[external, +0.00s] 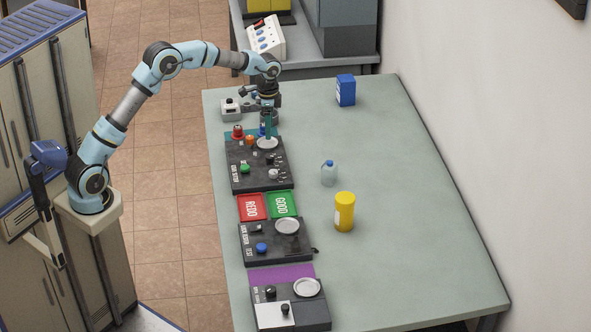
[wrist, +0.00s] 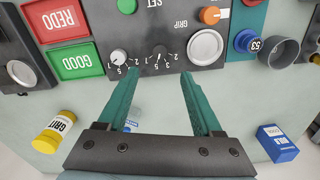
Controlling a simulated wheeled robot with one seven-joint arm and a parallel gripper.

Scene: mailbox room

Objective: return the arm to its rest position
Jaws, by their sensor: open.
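My arm reaches from its base at the left over the far left part of the table in the external view. Whether the fingertips touch the panel cannot be told.
A yellow grit container (external: 344,212), a clear bottle (external: 329,174) and a blue box (external: 346,91) stand on the table (external: 420,230). Red REDO (external: 252,207) and green GOOD (external: 283,204) trays lie between panels. A grey cup (wrist: 279,53) is beside the panel. The table's right side is clear.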

